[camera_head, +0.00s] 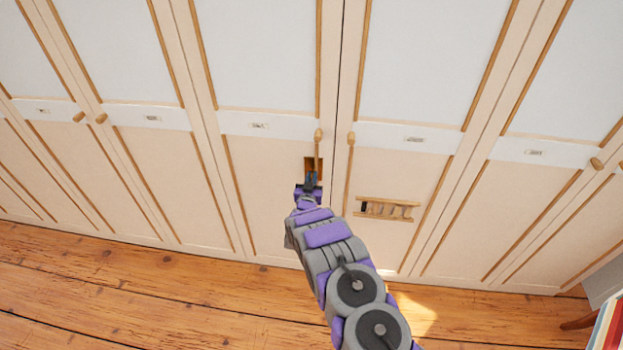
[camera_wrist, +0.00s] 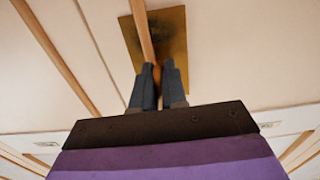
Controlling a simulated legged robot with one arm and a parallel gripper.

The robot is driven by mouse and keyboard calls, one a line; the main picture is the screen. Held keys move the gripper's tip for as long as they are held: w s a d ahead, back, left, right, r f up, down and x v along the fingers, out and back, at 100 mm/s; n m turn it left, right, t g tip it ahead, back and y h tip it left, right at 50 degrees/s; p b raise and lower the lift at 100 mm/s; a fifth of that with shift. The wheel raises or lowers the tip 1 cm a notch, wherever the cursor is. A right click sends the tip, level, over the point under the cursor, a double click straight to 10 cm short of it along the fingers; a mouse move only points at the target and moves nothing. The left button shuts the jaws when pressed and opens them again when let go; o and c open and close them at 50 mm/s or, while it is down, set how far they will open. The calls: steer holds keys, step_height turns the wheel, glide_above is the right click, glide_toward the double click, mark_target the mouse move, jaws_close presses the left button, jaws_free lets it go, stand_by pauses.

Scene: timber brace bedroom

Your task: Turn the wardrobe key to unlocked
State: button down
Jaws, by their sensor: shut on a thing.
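The wardrobe (camera_head: 270,190) spans the wall with pale doors and wooden trim. A brass lock plate (camera_head: 309,164) sits on a middle door below its knob; it also shows in the wrist view (camera_wrist: 175,35). A narrow wooden-coloured strip runs across the plate. My gripper (camera_head: 311,180) is at the plate's lower part; its dark fingers show in the wrist view (camera_wrist: 157,72), closed on a small brownish piece, the key (camera_wrist: 157,77). The fingers hide most of the key, so its angle cannot be told.
Round wooden knobs (camera_head: 351,138) stick out from the doors. A slatted wooden piece (camera_head: 387,209) is on the door to the right. The plank floor (camera_head: 130,290) is clear at the left. Books (camera_head: 607,325) stand at the lower right edge.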

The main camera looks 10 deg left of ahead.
steer(key=shift+s+f, duration=0.1)
steer(key=shift+f, duration=0.1)
steer(key=c, duration=1.3)
jaws_free()
steer(key=shift+a, duration=0.1)
steer(key=shift+c, duration=0.2)
steer(key=shift+o, duration=0.4)
steer(key=shift+r, duration=0.1)
steer(key=s+p, duration=0.2)
steer(key=s, duration=1.5)
steer(key=shift+a, duration=0.3)
